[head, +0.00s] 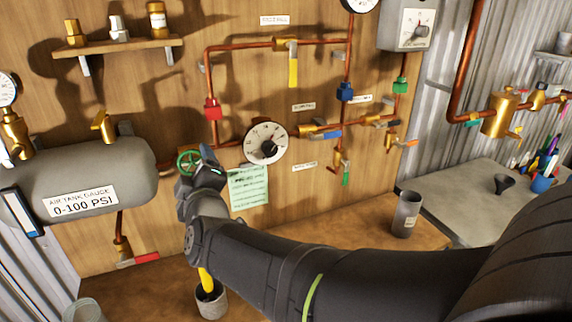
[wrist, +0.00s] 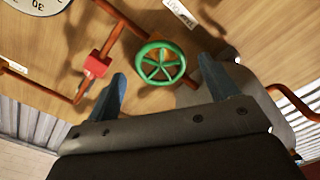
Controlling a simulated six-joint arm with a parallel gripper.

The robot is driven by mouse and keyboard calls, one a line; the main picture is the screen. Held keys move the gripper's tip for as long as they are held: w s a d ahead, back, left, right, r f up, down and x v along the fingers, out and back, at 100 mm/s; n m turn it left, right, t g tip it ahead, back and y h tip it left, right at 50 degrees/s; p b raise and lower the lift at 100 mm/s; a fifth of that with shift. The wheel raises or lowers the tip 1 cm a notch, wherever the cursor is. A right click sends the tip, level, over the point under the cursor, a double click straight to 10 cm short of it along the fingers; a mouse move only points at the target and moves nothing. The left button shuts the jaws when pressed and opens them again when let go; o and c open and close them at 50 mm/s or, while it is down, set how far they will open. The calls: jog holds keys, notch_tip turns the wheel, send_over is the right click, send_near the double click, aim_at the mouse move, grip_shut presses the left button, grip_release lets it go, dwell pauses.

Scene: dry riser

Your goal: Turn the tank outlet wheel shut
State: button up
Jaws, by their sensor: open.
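The tank outlet wheel is a green spoked handwheel (head: 188,161) on the copper pipe just right of the grey air tank (head: 90,182). In the wrist view the green wheel (wrist: 160,62) sits between and beyond my two fingers. My gripper (wrist: 165,85) is open, with one finger on each side of the wheel and a gap to each. I cannot tell whether the fingertips reach the wheel's depth. In the head view my gripper (head: 205,168) is right beside the wheel and partly hides it.
A large dial gauge (head: 265,143) and a green paper sheet (head: 248,187) are right of the wheel. A red fitting (wrist: 97,66) is near the left finger. A grey cup (head: 211,300) stands below my arm, and a dark canister (head: 406,214) stands on the bench.

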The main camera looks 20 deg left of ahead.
aim_at(193, 163)
jog(key=v, duration=1.1)
jog(key=shift+s+d, duration=0.15)
dwell(0.4)
jog(key=shift+x, duration=8.1)
jog(key=shift+x, duration=0.8)
jog(key=shift+s+d+n, duration=0.1)
jog(key=shift+d+n, duration=0.05)
jog(key=shift+n, duration=0.75)
jog(key=n, duration=0.6)
jog(key=shift+n, duration=0.3)
